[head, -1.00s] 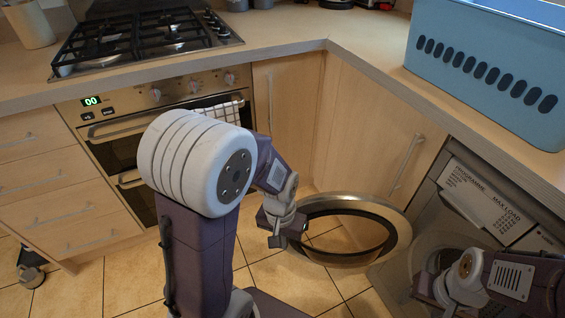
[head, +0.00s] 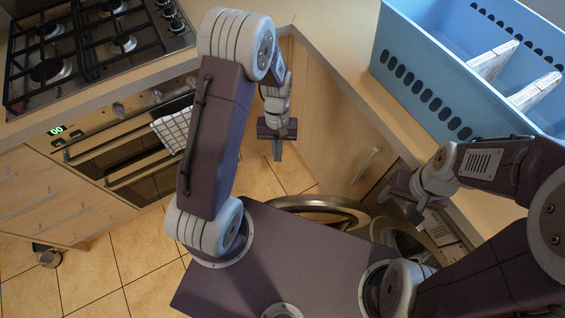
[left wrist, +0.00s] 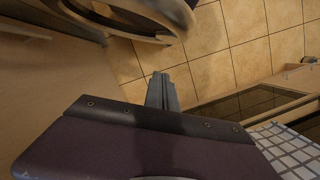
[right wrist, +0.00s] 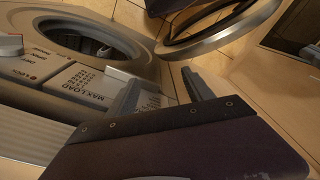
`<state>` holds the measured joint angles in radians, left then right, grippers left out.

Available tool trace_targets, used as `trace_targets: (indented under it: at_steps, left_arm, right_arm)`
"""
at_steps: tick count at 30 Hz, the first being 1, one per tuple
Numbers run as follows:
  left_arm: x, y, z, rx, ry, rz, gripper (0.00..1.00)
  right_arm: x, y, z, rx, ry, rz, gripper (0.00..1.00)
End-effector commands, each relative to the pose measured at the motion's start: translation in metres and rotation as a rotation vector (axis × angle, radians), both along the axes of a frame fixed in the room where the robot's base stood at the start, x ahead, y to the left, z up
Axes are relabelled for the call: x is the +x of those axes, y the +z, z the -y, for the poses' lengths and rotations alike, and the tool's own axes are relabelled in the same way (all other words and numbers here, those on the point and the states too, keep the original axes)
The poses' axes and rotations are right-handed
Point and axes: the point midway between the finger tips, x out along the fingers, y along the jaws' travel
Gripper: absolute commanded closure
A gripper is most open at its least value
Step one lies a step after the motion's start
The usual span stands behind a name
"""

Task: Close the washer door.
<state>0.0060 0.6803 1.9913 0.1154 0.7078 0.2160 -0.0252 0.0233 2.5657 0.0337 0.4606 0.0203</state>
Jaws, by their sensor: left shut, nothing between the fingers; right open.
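The washer door (head: 318,204) is a round metal-rimmed ring, standing open away from the washer (head: 443,224); my base hides its lower part. The ring shows at the top of the left wrist view (left wrist: 120,28) and the right wrist view (right wrist: 215,38). The washer's dark round opening (right wrist: 100,42) and labelled panel (right wrist: 100,88) show in the right wrist view. My left gripper (head: 278,152) is shut and empty, apart from the ring, up and left of it. My right gripper (right wrist: 158,88) is open and empty by the washer front, with the ring beyond its fingers.
A blue basket (head: 440,75) stands on the counter (head: 345,62) above the washer. An oven with a checked towel (head: 172,128) and a gas hob (head: 90,45) are at the left. Wooden cabinet doors (head: 325,125) line the corner. Tiled floor (head: 125,265) is free at lower left.

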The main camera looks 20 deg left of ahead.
Motion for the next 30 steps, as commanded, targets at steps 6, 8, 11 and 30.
trace_targets:
  at_steps: [6, 8, 11, 30]
  left_arm:
    - [-0.006, -0.023, 0.002, 0.001, -0.001, -0.003, 1.00]
    - [-0.010, -0.036, 0.003, 0.000, -0.002, -0.004, 1.00]
    - [-0.016, -0.058, 0.004, 0.000, -0.001, -0.005, 1.00]
    - [-0.063, -0.097, 0.020, 0.000, -0.002, 0.002, 1.00]
  right_arm:
    - [0.004, -0.007, 0.000, -0.001, 0.002, 0.015, 0.40]
    - [0.004, -0.011, 0.000, -0.001, 0.002, 0.015, 0.40]
    - [0.004, -0.017, 0.000, 0.000, 0.002, 0.013, 0.40]
    - [0.003, -0.033, 0.000, 0.000, 0.001, 0.012, 0.40]
